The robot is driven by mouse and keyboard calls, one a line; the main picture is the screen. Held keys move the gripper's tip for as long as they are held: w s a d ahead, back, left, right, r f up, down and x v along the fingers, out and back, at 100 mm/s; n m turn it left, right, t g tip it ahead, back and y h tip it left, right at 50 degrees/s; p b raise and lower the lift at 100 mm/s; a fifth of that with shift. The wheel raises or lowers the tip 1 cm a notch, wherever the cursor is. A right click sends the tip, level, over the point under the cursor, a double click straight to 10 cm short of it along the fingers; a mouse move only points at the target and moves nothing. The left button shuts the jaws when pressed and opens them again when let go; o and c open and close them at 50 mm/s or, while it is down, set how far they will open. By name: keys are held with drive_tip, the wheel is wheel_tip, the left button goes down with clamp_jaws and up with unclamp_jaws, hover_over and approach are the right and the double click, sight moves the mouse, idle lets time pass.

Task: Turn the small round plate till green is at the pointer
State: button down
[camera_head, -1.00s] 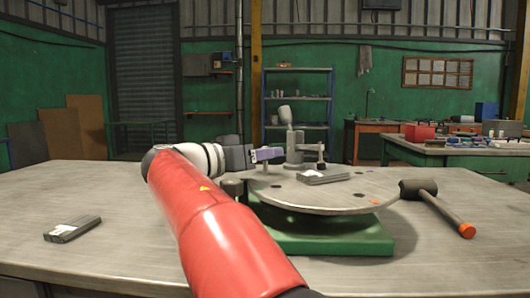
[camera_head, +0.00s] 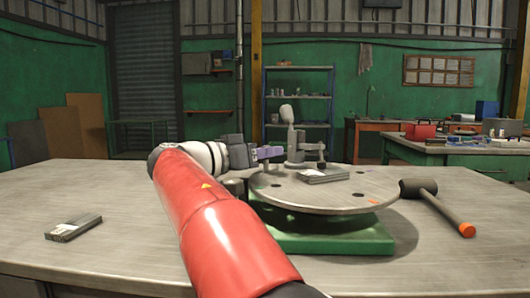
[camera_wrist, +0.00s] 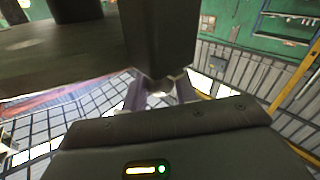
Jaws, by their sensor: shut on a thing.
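The round grey plate (camera_head: 330,199) lies flat on a green base (camera_head: 320,238) on the bench. A small orange-red mark (camera_head: 374,202) shows near its front right rim. I cannot make out a green mark or the pointer. My gripper (camera_head: 268,153) is at the plate's far left edge, with its purple fingers low by the rim. In the wrist view its fingers (camera_wrist: 160,93) close on a small part beneath a dark block (camera_wrist: 163,38). What exactly they hold is mostly hidden.
A grey clamp-like fixture (camera_head: 297,143) stands at the plate's back, and a flat grey slab (camera_head: 323,176) lies on the plate. A mallet (camera_head: 437,203) lies close to the right rim. Another grey slab (camera_head: 73,228) is at left. The bench's left part is mostly clear.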

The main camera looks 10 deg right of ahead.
drive_tip(key=w+m+g+p, duration=0.1)
drive_tip(key=w+d+m+g+h+p, duration=0.1)
drive_tip(key=g, duration=0.1)
drive_tip(key=shift+d+r, duration=0.2)
drive_tip(key=shift+r, duration=0.05)
drive_tip(key=shift+w+d+f+m+g+p, duration=0.15)
drive_tip(key=shift+d+f+m+g+p, duration=0.1)
drive_tip(key=shift+m+g+p, duration=0.25)
drive_tip(key=c, duration=1.1)
unclamp_jaws()
drive_tip(key=a, duration=0.5)
drive_tip(key=s+a, duration=0.1)
drive_tip(key=a, duration=0.1)
drive_tip(key=shift+s+a, duration=0.1)
drive_tip(key=shift+a, duration=0.3)
